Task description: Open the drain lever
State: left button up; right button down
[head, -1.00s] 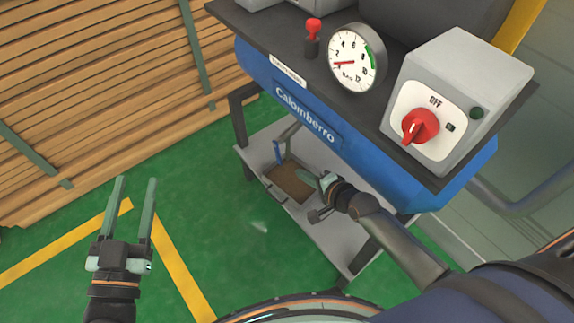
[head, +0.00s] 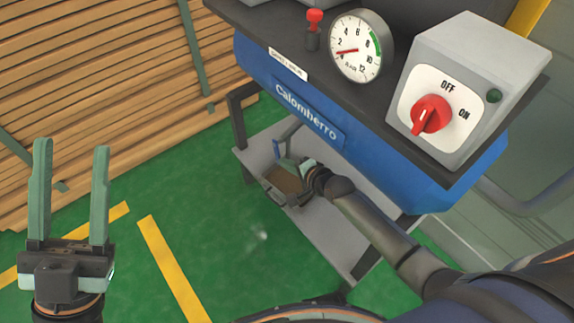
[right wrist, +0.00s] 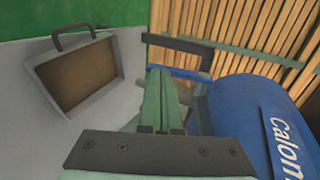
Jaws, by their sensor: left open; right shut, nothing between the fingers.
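The drain lever (head: 277,150) is a small blue handle under the blue tank (head: 340,140). In the right wrist view the blue lever (right wrist: 192,74) shows just beyond my fingertips, partly hidden by them. My right gripper (head: 291,164) is under the tank close beside the lever, its green fingers shut with nothing between them. I cannot tell whether they touch the lever. In the right wrist view the shut fingers (right wrist: 158,88) point toward the lever. My left gripper (head: 71,150) is open and empty at the left, above the green floor, far from the lever.
A tray with a brown inside (head: 285,180) sits on the grey lower shelf (head: 335,235) below the tank. A gauge (head: 358,46), a red-topped valve (head: 314,25) and a switch box (head: 465,90) are on top. Stacked planks (head: 100,80) stand behind. The floor at left is clear.

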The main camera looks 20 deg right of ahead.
dwell(0.3)
pick_arm(q)
jog(key=f+b, duration=0.3)
jog(key=shift+d+n, duration=0.2)
jog(key=shift+n, duration=0.1)
pick_arm(e)
jog(key=shift+w+a+f+t, duration=0.25)
jog(key=shift+w+f+t, duration=0.35)
jog(key=shift+t, duration=0.2)
jog(key=shift+s, duration=0.15)
